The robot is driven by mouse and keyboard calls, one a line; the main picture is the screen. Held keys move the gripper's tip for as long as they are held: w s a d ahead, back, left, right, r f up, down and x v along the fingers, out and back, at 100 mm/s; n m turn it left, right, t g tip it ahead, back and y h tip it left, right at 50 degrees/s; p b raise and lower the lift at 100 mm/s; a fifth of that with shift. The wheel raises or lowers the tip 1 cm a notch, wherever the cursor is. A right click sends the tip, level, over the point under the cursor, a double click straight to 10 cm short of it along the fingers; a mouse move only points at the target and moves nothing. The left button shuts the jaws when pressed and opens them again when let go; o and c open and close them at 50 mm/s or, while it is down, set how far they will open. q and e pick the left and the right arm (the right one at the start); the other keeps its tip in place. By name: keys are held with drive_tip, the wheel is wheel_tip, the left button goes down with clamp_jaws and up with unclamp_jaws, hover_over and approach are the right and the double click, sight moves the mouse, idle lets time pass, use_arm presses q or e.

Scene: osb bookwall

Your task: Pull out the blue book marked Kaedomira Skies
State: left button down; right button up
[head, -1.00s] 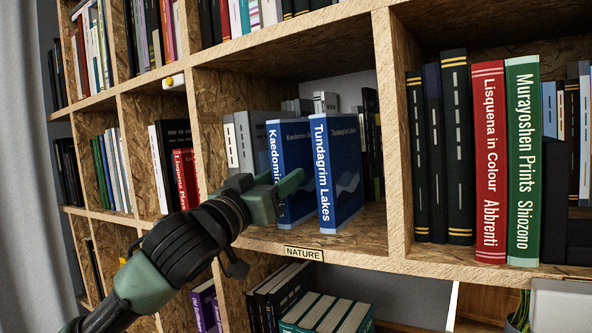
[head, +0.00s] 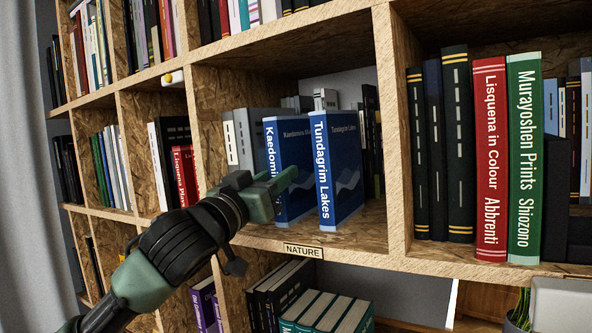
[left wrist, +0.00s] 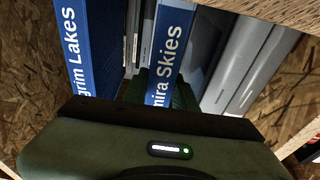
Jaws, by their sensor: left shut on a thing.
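The blue book marked Kaedomira Skies (head: 293,145) stands upright in the middle cubby, its title partly hidden in the head view. Its spine also shows in the left wrist view (left wrist: 170,50), with "mira Skies" readable. My left gripper (head: 283,187) reaches in from the left and is shut on this book, low on its spine. The fingers (left wrist: 163,97) are mostly hidden behind the gripper body in the left wrist view. The blue book Tundagrim Lakes (head: 342,165) stands just right of it. My right gripper is not in view.
Grey books (head: 249,140) stand left of and behind the held book. The cubby's right divider (head: 393,130) and the shelf edge with a NATURE label (head: 303,251) bound the space. Red Lisquena in Colour (head: 490,160) and green Murayoshen Prints (head: 524,160) stand in the right cubby.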

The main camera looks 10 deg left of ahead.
use_arm(q)
drive_tip(key=shift+r+v, duration=0.1)
drive_tip(key=shift+v, duration=0.55)
drive_tip(key=shift+r+v, duration=0.15)
drive_tip(key=shift+v, duration=0.5)
drive_tip(key=c, duration=1)
unclamp_jaws()
drive_tip(key=shift+c, duration=0.2)
drive_tip(key=shift+f, duration=0.1)
drive_tip(key=shift+c, duration=0.6)
drive_tip(key=shift+w+d, duration=0.15)
drive_tip(key=shift+w, duration=0.25)
drive_tip(key=shift+w+d, duration=0.25)
drive_tip(key=shift+w, duration=0.3)
clamp_jaws()
